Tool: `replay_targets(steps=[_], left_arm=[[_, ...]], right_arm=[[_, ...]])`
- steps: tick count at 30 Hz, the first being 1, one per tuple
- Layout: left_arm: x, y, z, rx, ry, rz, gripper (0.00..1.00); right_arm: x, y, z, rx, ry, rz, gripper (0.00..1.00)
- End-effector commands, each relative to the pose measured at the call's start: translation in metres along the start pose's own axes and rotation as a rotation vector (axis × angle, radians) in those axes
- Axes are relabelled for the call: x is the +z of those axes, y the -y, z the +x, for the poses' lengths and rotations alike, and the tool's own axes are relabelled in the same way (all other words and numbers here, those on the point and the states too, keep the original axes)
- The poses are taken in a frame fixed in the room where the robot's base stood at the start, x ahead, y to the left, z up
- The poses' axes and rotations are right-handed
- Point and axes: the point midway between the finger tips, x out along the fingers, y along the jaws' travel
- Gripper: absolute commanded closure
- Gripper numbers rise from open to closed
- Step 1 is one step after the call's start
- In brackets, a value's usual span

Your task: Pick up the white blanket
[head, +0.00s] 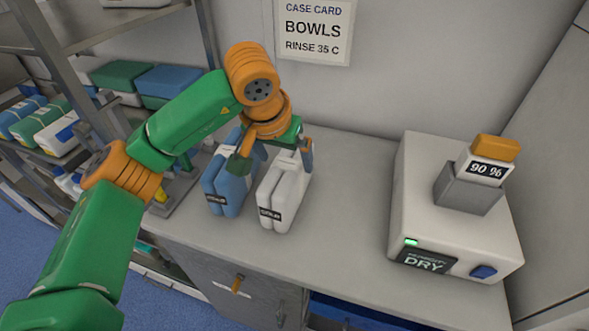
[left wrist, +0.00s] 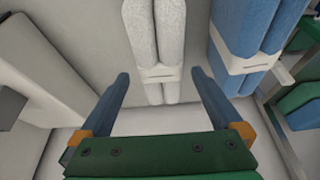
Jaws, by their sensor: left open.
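The white blanket (head: 280,200) is a folded, upright bundle with a dark label on its front, standing on the grey counter (head: 345,215). In the left wrist view the white blanket (left wrist: 172,30) has a pale band around it and lies ahead, between the lines of the two fingers. My left gripper (head: 273,164) is open over the top of the white blanket, one finger on each side; it also shows in the left wrist view (left wrist: 160,77). Its jaws hold nothing. I cannot tell whether a finger touches the cloth. My right gripper is not in view.
A blue blanket (head: 223,190) stands close to the left of the white one, near my left finger. A white warmer box (head: 410,195) with a "DRY" panel and a "90 %" display stands at right. Counter between is clear. Shelves (head: 85,45) with folded bundles are at left.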

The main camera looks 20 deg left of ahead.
Motion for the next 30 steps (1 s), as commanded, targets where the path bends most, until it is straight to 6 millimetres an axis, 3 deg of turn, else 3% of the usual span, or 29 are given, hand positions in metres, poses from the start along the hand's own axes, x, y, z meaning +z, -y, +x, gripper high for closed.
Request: replay_targets(steps=[8, 12, 19, 30], left_arm=[[-0.001, 0.001, 0.042, 0.001, 0.009, 0.000, 0.00], [-0.001, 0.000, 0.065, 0.001, 0.003, 0.001, 0.00], [0.000, 0.001, 0.069, -0.001, 0.001, 0.001, 0.03], [-0.001, 0.001, 0.068, 0.000, 0.000, 0.001, 1.00]], right_arm=[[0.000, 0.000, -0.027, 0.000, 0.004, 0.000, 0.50], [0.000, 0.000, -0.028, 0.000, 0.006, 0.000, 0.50], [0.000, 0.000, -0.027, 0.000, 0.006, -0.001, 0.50], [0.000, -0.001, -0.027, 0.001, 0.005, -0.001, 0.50]])
